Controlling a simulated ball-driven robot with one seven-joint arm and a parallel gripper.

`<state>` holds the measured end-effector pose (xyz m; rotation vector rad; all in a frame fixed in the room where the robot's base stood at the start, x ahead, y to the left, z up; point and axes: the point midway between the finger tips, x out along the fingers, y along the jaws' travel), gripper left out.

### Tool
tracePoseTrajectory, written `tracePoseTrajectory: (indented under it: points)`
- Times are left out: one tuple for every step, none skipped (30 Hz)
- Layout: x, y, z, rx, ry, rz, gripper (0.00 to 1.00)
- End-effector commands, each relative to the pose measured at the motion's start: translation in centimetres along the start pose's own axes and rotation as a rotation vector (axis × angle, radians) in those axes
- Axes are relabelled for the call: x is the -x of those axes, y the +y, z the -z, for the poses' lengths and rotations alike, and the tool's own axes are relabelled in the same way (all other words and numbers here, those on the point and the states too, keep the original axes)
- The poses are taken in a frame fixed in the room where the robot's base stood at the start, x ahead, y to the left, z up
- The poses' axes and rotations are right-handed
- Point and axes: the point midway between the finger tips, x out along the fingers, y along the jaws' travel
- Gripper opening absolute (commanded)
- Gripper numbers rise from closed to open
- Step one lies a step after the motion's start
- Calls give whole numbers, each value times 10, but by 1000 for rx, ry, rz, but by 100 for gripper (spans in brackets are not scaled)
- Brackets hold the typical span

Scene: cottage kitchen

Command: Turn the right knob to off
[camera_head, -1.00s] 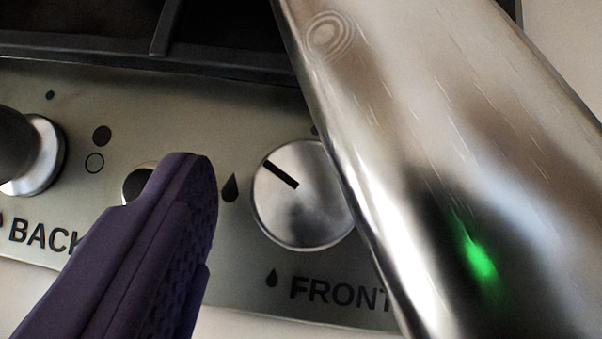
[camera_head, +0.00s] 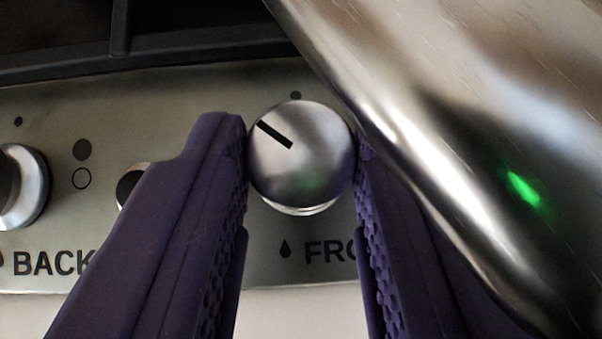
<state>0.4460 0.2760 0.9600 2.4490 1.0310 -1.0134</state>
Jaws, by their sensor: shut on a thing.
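The right knob (camera_head: 305,170) is a round silver knob above the partly hidden "FRONT" label. Its black pointer line slants toward the upper left, and a small dot shows above it on the panel. My gripper (camera_head: 301,165) has purple ridged fingers, one on each side of this knob, shut on it. The right finger is partly hidden behind a shiny metal part in the foreground.
The control panel (camera_head: 215,275) is brushed metal. Another knob (camera_head: 22,188) sits at the left edge above "BACK". A dark round button (camera_head: 130,186) is partly covered by my left finger. A dark grate (camera_head: 60,55) lies behind the panel.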

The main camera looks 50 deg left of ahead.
Motion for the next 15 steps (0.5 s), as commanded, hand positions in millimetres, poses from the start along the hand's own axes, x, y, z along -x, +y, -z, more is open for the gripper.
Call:
tracePoseTrajectory:
  points:
    - [-3, -3, -2, -16, 3, -24, 3]
    - [-3, -4, -2, -33, 3, -40, 3]
    - [-2, -5, -1, -56, 3, -62, 3]
    - [-2, -6, 0, -74, 2, -78, 3]
    - [-1, -7, 0, -92, 1, -95, 3]
    - [0, -8, 1, -115, 1, -118, 3]
    - [0, -8, 2, -132, 1, -135, 3]
    - [1, -8, 2, -149, -1, -152, 3]
    - [2, -8, 3, -174, -2, -175, 3]
    - [2, -9, 4, -191, -3, -193, 3]
    - [3, -9, 4, -210, -5, -211, 3]
    - [4, -9, 5, -232, -5, -235, 3]
    - [4, -9, 5, -249, -6, -253, 3]
    - [5, -9, 6, -268, -7, -272, 3]
    - [6, -9, 6, -294, -8, -298, 3]
